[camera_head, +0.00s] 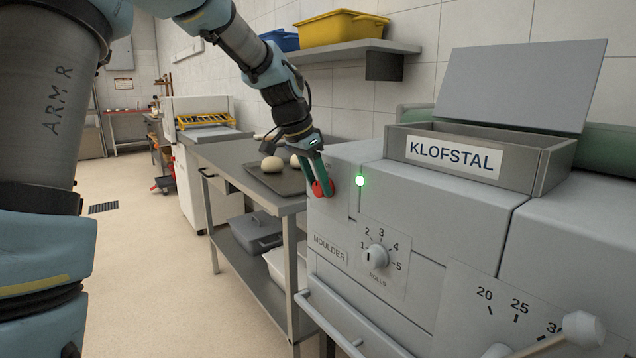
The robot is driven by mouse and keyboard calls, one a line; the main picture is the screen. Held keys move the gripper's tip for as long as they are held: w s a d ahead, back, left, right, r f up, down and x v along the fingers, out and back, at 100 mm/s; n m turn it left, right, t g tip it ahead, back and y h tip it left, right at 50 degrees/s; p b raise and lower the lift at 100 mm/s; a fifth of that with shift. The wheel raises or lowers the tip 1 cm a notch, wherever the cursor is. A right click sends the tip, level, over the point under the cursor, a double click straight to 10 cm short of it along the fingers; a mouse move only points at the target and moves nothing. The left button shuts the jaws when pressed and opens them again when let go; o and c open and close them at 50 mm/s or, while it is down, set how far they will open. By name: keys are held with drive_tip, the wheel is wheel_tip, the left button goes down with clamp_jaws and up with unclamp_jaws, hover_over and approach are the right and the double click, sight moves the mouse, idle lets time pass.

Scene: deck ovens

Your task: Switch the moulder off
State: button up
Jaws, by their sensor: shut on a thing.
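The moulder (345,215) is the grey machine at right, with the label MOULDER on its front. A green lamp (360,181) on it is lit. A small red switch part (318,188) sits at the upper left of its front, left of the lamp. My gripper (320,182) reaches down to this spot from above and is shut on the red part. The fingers cover much of it, so its exact shape and setting are hidden.
A steel table (228,152) with a dark tray (262,180) and dough balls (271,164) stands left of the moulder. A shelf (385,47) with a yellow crate (343,28) is above. A KLOFSTAL hopper (560,165) tops the machine. Open floor lies left.

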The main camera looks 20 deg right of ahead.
clamp_jaws()
